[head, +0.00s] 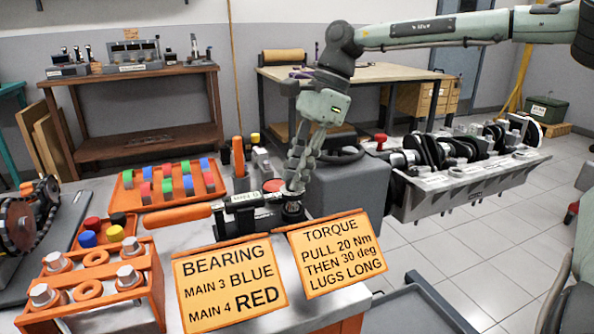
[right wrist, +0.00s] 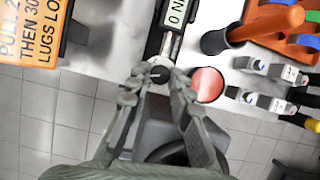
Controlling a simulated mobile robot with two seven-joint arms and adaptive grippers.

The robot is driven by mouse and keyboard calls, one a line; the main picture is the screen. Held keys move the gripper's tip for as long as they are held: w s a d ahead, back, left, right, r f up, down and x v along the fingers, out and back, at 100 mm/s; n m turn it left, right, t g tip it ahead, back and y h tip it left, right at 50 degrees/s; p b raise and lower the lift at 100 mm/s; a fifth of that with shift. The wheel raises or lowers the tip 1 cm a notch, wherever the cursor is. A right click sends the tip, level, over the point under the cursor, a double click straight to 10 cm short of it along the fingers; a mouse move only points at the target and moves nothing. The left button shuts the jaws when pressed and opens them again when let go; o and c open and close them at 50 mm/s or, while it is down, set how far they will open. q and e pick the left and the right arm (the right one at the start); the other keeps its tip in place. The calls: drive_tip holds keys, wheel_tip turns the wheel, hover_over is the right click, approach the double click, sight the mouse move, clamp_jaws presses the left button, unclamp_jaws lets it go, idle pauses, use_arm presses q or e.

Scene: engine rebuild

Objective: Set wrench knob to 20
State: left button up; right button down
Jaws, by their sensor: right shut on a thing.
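The torque wrench lies on the grey bench top, with its orange handle (head: 177,216) to the left and its dark body running right. Its small display (head: 243,197) is too small to read in the head view. In the right wrist view the display (right wrist: 178,12) is cut off at the top edge and shows "0 N". The dark wrench knob (right wrist: 159,75) is at the wrench's right end. My right gripper (head: 293,189) reaches down from above and is shut on the knob; its fingertips (right wrist: 155,77) partly hide it. My left gripper is not in view.
A red round button (right wrist: 207,85) sits close beside the right gripper. Orange signs (head: 330,254) hang at the bench's front edge. An orange tray (head: 130,200) of colored bearing shells and an orange rack (head: 150,280) of bolts stand left. A crankshaft in an engine block (head: 470,188) stands right.

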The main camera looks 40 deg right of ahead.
idle(0.5)
drive_tip(key=c, duration=1.3)
unclamp_jaws()
drive_tip(key=shift+c, duration=0.2)
drive_tip(key=v, duration=1.2)
